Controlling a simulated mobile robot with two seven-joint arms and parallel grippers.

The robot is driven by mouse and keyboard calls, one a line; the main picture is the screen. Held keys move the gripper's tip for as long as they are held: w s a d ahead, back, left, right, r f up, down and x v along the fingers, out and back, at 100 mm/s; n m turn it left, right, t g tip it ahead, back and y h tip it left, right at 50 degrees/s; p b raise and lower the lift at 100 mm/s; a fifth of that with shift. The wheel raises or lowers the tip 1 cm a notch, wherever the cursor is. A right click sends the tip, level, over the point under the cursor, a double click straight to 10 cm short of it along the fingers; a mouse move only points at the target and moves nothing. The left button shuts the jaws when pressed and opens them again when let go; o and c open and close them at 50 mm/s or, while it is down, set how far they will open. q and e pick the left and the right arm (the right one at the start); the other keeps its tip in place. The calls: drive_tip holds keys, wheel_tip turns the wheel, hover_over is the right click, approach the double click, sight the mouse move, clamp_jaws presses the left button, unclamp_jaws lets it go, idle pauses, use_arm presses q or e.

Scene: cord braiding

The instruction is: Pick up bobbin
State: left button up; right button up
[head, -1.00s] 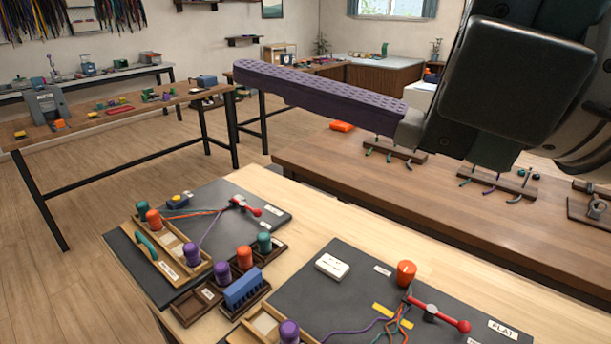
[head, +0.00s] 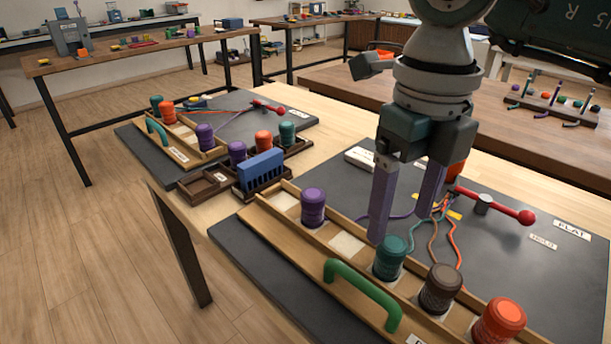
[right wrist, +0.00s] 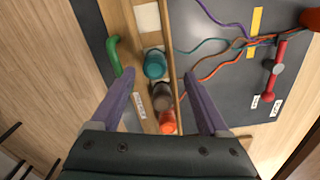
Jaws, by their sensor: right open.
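Several bobbins stand in the near wooden tray (head: 268,232): a purple one (head: 313,207), a teal one (head: 389,257), a brown one (head: 440,288) and an orange one (head: 498,322). My right gripper (head: 402,226) is open and empty, pointing down over the tray close to the teal bobbin. In the right wrist view the teal bobbin (right wrist: 155,64) shows between the fingertips, with the brown (right wrist: 161,96) and orange (right wrist: 168,122) ones in line below it. Whether the fingers touch the teal bobbin cannot be told. My left gripper is not in view.
A green handle (head: 362,290) rises along the tray's near side. A red-knobbed lever (head: 500,206) and coloured cords lie on the dark mat (head: 560,275). A blue slotted block (head: 262,168) and a second bobbin tray (head: 172,145) stand at the left.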

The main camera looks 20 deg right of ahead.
sight(393, 242)
drive_tip(key=f, duration=0.5)
drive_tip(key=shift+s+a+f, duration=0.2)
drive_tip(key=shift+s+a, duration=0.05)
drive_tip(key=shift+a, duration=0.1)
clamp_jaws()
